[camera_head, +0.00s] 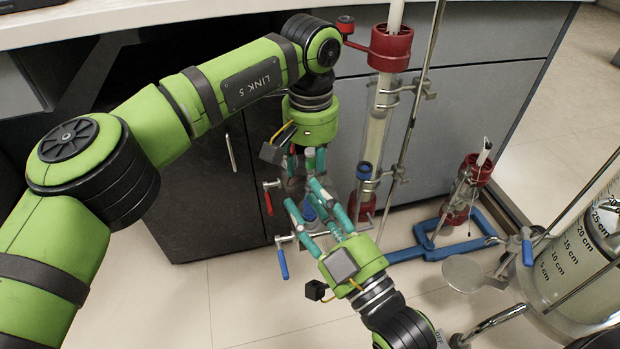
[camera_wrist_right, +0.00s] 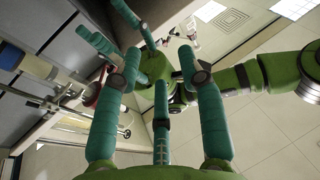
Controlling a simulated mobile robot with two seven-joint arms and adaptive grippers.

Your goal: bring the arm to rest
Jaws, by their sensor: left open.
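My left arm comes in from the left in the head view, and its green gripper (camera_head: 308,163) hangs down with its teal fingers apart and nothing seen between them. My right gripper (camera_head: 304,194) reaches up from below, its teal fingers spread and close to the left gripper's fingers. I cannot tell whether the two touch. The right wrist view shows the right gripper's fingers (camera_wrist_right: 160,85) open with no object seen in them. It also shows the green left gripper (camera_wrist_right: 150,68) just beyond them.
A glass column (camera_head: 374,135) with red fittings stands just right of the grippers on a metal rod (camera_head: 413,110). A blue stand base (camera_head: 440,247) and a large graduated vessel (camera_head: 560,262) are at the right. A white bench edge (camera_head: 150,14) runs above dark cabinets. Tiled floor is clear at lower left.

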